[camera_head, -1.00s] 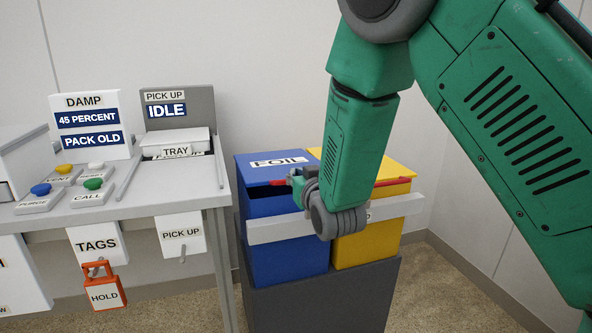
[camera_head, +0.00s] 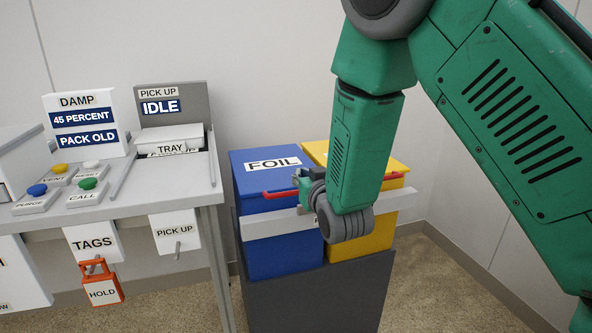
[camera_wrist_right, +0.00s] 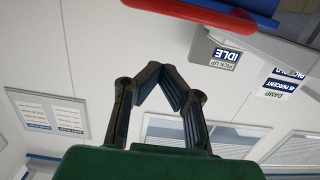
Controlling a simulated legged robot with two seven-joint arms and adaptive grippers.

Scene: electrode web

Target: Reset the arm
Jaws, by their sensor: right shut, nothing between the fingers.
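My right gripper (camera_head: 306,186) hangs from the green arm in front of the two bins in the head view, beside the red handle of the blue bin. In the right wrist view its dark fingers (camera_wrist_right: 161,74) meet at their tips, with nothing between them. The blue bin (camera_head: 285,250) has a lid marked FOIL that looks closed. The yellow bin (camera_head: 375,235) stands right of it, its front partly hidden by my forearm. The blue bin's edge and red handle (camera_wrist_right: 222,16) show at the top of the right wrist view. My left gripper is not in view.
A pale bar (camera_head: 268,224) runs across the bins' fronts, and a dark grey base (camera_head: 315,297) stands below. At left, a table (camera_head: 150,187) carries buttons, a tray and signs reading IDLE and PACK OLD. An orange HOLD tag (camera_head: 101,288) hangs below. Walls stand behind and right.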

